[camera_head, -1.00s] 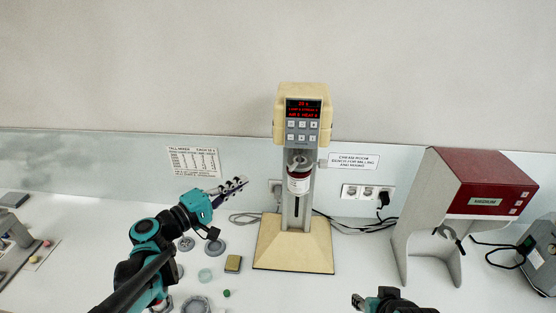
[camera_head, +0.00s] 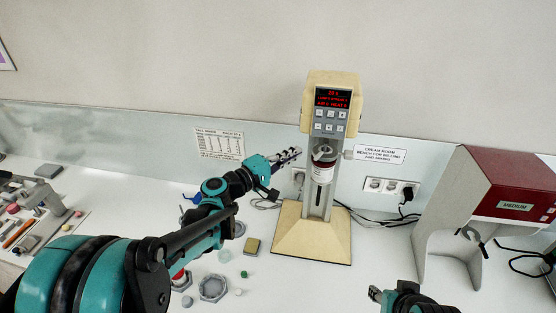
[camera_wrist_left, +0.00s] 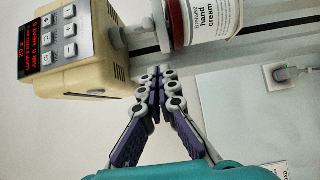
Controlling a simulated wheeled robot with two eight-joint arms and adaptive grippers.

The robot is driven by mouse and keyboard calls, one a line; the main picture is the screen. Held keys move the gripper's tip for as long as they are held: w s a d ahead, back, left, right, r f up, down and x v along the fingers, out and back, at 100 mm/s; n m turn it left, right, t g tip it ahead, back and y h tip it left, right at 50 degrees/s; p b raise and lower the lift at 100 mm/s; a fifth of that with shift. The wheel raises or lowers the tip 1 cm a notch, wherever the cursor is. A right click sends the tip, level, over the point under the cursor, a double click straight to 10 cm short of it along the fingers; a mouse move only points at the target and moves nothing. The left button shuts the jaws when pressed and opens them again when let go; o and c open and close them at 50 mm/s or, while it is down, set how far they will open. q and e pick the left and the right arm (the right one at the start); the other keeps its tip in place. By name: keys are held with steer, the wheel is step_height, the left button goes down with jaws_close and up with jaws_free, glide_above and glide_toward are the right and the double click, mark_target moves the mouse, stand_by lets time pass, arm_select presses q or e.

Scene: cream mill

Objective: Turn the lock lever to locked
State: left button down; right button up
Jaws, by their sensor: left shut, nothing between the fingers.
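The cream mill (camera_head: 333,90) is a beige machine with a red display, a keypad and a grey column on a beige base. A white jar with a dark red band (camera_head: 322,166) is held below its head; in the left wrist view the jar (camera_wrist_left: 205,22) reads "hand cream". A small grey knob (camera_head: 348,154) sticks out right of the column, perhaps the lock lever; its setting cannot be read. My left gripper (camera_head: 297,152) is shut and empty, left of the column at jar height. Its fingertips (camera_wrist_left: 158,76) show close to the column. My right gripper (camera_head: 376,294) is low, right of the base, its jaws unclear.
A red and grey machine marked MEDIUM (camera_head: 500,190) stands at the right. Wall sockets (camera_head: 391,187) and black cables lie behind. Small parts, including a yellowish block (camera_head: 252,246) and a hexagonal ring (camera_head: 213,288), lie on the bench left of the base.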

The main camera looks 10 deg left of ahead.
mark_target(319, 156)
arm_select(q)
steer(key=s+d, duration=0.2)
steer(key=d, duration=0.1)
steer(key=shift+d, duration=0.1)
steer(key=shift+s, duration=0.1)
stand_by(0.3)
